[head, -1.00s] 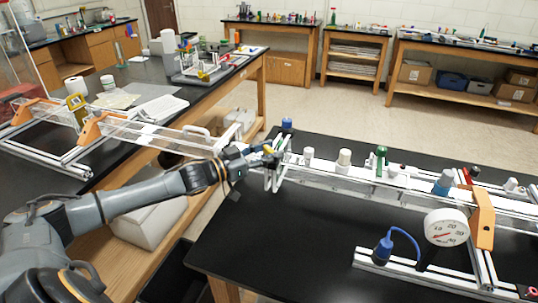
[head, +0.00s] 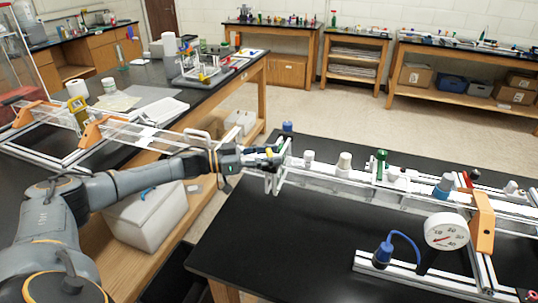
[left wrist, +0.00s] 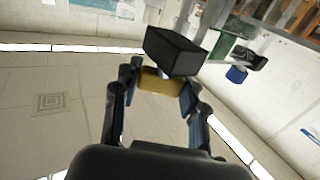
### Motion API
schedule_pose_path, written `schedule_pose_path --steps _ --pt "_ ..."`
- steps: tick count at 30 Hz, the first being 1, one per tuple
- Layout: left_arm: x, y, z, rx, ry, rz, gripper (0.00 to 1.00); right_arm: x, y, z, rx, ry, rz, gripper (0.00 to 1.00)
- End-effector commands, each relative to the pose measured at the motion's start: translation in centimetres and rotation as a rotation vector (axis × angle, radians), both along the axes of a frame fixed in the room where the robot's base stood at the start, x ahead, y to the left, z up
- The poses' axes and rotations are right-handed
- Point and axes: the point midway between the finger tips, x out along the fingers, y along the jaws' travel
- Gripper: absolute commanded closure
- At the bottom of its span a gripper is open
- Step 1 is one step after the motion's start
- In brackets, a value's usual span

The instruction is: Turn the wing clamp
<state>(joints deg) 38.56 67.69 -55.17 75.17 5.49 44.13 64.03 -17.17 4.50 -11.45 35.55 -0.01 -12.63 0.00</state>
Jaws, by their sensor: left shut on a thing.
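The extrusion frame (head: 345,185) lies on the right black bench, a long white rail assembly with fittings on top. My left gripper (head: 268,160) is at its left end, beside the white end bracket (head: 281,168). A small yellow piece, which looks like the wing clamp (head: 269,152), shows at the fingertips. In the left wrist view my left gripper (left wrist: 158,85) is shut on this yellow wing clamp (left wrist: 160,84). A black block (left wrist: 176,50) sits just beyond it and partly covers it. My right gripper is not in view.
A round gauge (head: 446,231) and a blue bulb with a hose (head: 383,254) stand at the right. A blue-capped item (head: 287,127) is just behind the bracket. The black bench top (head: 280,240) in front is clear. Another frame (head: 150,137) lies on the left bench.

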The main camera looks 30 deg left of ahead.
Motion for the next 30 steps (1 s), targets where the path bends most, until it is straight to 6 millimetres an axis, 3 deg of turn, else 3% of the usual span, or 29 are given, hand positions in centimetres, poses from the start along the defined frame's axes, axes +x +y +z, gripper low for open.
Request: schedule_pose_path --steps 8,9,12,23,30 --pt "0.1 0.0 0.2 -0.003 -0.003 0.001 0.89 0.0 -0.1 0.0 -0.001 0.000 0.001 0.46" --pt "0.1 0.0 0.2 -0.003 -0.003 0.001 0.54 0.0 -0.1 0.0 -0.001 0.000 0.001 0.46" --pt "0.1 0.0 0.1 -0.003 -0.003 0.001 0.34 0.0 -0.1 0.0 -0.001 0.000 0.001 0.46" --pt "-0.2 0.2 0.0 -0.001 -0.001 0.002 0.34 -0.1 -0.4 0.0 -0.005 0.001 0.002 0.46" --pt "-2.8 3.0 -0.2 0.001 0.004 0.004 0.34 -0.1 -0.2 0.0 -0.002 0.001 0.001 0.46"
